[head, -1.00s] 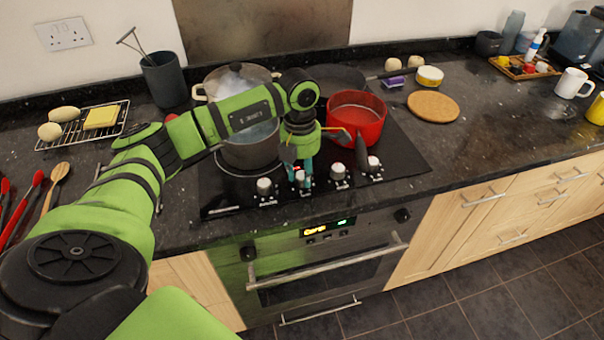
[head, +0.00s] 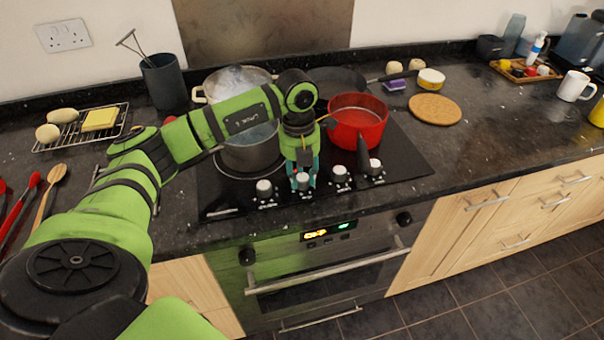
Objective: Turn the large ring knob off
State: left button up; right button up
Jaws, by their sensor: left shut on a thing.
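Several silver knobs stand in a row along the front of the black hob (head: 410,172). My left gripper (head: 303,180) points down from above and is shut on the second knob from the left (head: 302,182), its teal fingers on either side of it. The fingers partly cover this knob, and its pointer direction is too small to read. The other knobs are free: the leftmost (head: 264,188), the third (head: 340,174) and the rightmost (head: 375,167). I cannot tell from their labels which ring each serves. My right gripper is not in view.
A dark grey pot (head: 252,155) stands just behind and left of my left gripper. A red saucepan (head: 358,122) stands close on its right, handle toward the knobs. A large steaming pot (head: 226,80) and a frying pan (head: 340,82) are behind. The oven handle (head: 330,268) is below.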

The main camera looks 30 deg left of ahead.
aim_at(299, 177)
pick_arm(q)
jog(key=shift+s+f, duration=0.1)
jog(key=shift+f, duration=0.05)
dwell(0.3)
jog(key=o, duration=1.1)
jog(key=shift+o, duration=0.2)
jog(key=shift+r, duration=0.35)
notch_tip(299, 177, up, 11)
jog(key=shift+a+r, duration=0.2)
